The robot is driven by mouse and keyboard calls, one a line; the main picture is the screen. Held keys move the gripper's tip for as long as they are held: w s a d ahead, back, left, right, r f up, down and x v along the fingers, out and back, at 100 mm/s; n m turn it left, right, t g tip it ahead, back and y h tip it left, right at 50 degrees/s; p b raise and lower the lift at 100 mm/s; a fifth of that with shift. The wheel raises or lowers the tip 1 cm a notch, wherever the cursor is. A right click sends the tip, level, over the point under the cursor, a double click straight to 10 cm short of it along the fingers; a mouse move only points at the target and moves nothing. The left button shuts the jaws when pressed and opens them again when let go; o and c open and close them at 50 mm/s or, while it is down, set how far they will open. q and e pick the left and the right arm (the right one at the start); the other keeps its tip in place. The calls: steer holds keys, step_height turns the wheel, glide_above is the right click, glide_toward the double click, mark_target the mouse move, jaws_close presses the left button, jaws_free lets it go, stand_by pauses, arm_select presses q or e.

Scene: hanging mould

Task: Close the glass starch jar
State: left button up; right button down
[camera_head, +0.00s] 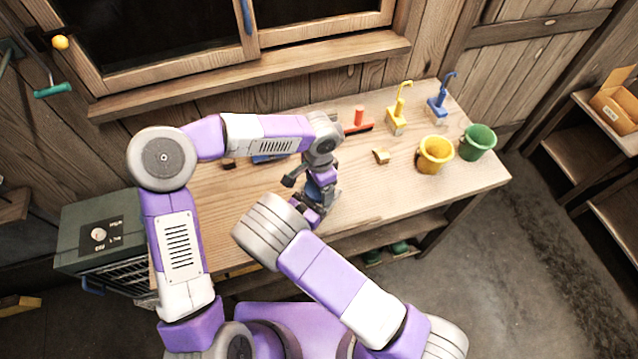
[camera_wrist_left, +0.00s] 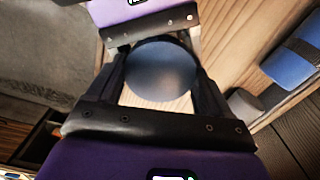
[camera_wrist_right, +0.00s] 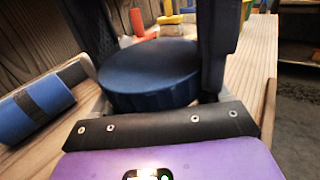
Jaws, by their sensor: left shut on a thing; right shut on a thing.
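The jar shows mainly as a round dark blue lid, seen from above in the left wrist view (camera_wrist_left: 160,72) and from the side in the right wrist view (camera_wrist_right: 150,75). My left gripper (camera_head: 319,182) comes down from above, its dark fingers on both sides of the lid. My right gripper (camera_head: 312,203) comes in low from the front and is shut at the jar; its palm also shows in the left wrist view. The glass body is mostly hidden by the grippers. I cannot tell whether the lid is fully seated.
The jar is at the wooden table's (camera_head: 460,190) front edge. A blue banded cylinder (camera_wrist_right: 35,108) lies to its left. A red-handled tool (camera_head: 358,124), wooden block (camera_head: 381,156), yellow pot (camera_head: 434,154), green pot (camera_head: 477,141) and two pump-like things stand right and behind. The table's front right is clear.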

arm_select(q)
steer(key=o, duration=1.1)
steer(key=shift+c, duration=0.2)
steer(key=shift+r, duration=2.25)
steer(key=shift+r, duration=0.1)
step_height(320, 180, up, 3)
steer(key=n, duration=0.6)
steer(key=shift+r+n, duration=0.15)
steer(key=shift+n, duration=0.25)
steer(key=shift+f, duration=4.05)
